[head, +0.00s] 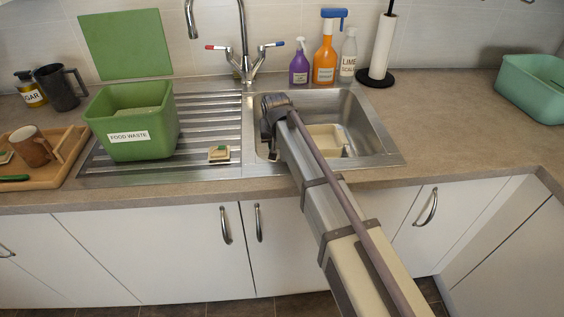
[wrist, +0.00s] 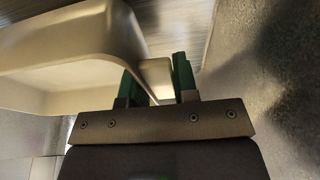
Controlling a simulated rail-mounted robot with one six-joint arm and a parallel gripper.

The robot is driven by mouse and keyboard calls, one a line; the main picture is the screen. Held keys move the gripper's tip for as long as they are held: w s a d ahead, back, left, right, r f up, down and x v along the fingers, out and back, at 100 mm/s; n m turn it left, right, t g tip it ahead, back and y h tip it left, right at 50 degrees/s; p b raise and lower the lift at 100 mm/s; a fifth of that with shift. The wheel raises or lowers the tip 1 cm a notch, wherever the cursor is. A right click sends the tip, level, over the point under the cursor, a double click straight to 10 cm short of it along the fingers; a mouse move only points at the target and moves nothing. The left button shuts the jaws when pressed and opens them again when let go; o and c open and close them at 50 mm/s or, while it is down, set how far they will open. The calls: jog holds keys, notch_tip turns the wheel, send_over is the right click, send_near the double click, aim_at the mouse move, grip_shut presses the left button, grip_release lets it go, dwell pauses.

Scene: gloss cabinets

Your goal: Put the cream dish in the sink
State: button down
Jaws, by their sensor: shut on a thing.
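The cream dish (head: 325,138) is inside the steel sink (head: 375,135), partly hidden behind my arm in the head view. In the wrist view the dish (wrist: 60,45) fills the upper left, tilted in the picture. My gripper (wrist: 157,80) has its green-tipped fingers on either side of a small cream tab at the dish's edge, shut on it. The fingertips are hidden in the head view. I cannot tell whether the dish touches the sink floor.
A green food waste bin (head: 130,140) and a small sponge-like block (head: 218,154) stand on the drainboard left of the sink. The tap (head: 245,60) rises behind it. Bottles (head: 325,60) and a paper roll (head: 381,50) stand behind the sink.

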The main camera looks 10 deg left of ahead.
notch_tip(320, 180, down, 4)
jog(key=b, duration=0.3)
jog(key=shift+f+b, duration=0.1)
jog(key=shift+b, duration=0.3)
jog(key=shift+r+p, duration=0.3)
jog(key=shift+f, duration=0.25)
jog(key=c, duration=0.9)
grip_release()
jog(key=shift+r, duration=0.1)
jog(key=p+v, duration=1.1)
jog(key=v, duration=0.1)
jog(key=shift+r+p, duration=0.35)
jog(key=shift+p, duration=0.05)
jog(key=shift+f, duration=0.15)
